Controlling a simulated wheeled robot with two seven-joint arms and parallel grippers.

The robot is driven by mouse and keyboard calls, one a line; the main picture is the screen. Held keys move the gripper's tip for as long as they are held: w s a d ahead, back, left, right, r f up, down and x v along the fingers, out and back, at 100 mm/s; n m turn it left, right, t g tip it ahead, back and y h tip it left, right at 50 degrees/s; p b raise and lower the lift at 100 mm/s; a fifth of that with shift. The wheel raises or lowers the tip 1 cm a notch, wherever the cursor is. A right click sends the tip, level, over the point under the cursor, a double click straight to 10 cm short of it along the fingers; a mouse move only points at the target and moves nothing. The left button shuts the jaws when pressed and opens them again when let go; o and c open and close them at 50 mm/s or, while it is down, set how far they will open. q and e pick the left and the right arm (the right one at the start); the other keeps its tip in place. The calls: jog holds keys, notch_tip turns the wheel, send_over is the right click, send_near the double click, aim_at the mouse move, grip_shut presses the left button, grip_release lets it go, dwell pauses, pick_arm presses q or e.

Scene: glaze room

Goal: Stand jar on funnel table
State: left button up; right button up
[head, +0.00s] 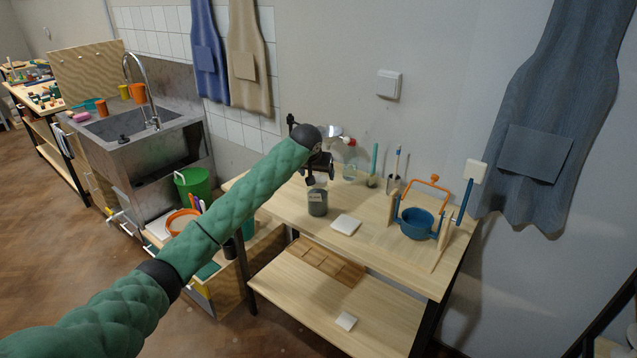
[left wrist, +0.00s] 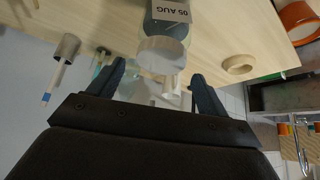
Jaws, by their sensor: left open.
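A jar (head: 317,204) with dark contents and a pale label stands upright on the wooden table (head: 376,248), near its left part. In the left wrist view the jar (left wrist: 168,28) shows a label reading 05 AUG and a whitish lid (left wrist: 160,54). My left gripper (head: 318,181) is just above the jar in the head view, its fingers apart. In the left wrist view the left gripper (left wrist: 157,72) has the lid just past and between its fingertips, with nothing held. I cannot tell whether a finger touches it. My right gripper is not in view.
A white tile (head: 346,225) lies right of the jar. A blue pot (head: 417,223) hangs in a wooden stand at the table's right. A red-capped bottle (head: 349,165) and tool holders stand at the back. A beige ring (left wrist: 238,65) lies near the jar. The front table strip is clear.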

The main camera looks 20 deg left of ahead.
pick_arm(q)
jog(key=b+v, duration=0.1)
jog(key=v, duration=0.5)
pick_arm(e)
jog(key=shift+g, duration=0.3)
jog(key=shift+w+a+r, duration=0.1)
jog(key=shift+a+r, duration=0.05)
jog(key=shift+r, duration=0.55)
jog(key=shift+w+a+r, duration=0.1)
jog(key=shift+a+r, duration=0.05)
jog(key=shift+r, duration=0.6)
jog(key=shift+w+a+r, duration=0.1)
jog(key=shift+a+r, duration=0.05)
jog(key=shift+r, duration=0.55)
pick_arm(q)
jog(key=shift+r, duration=0.15)
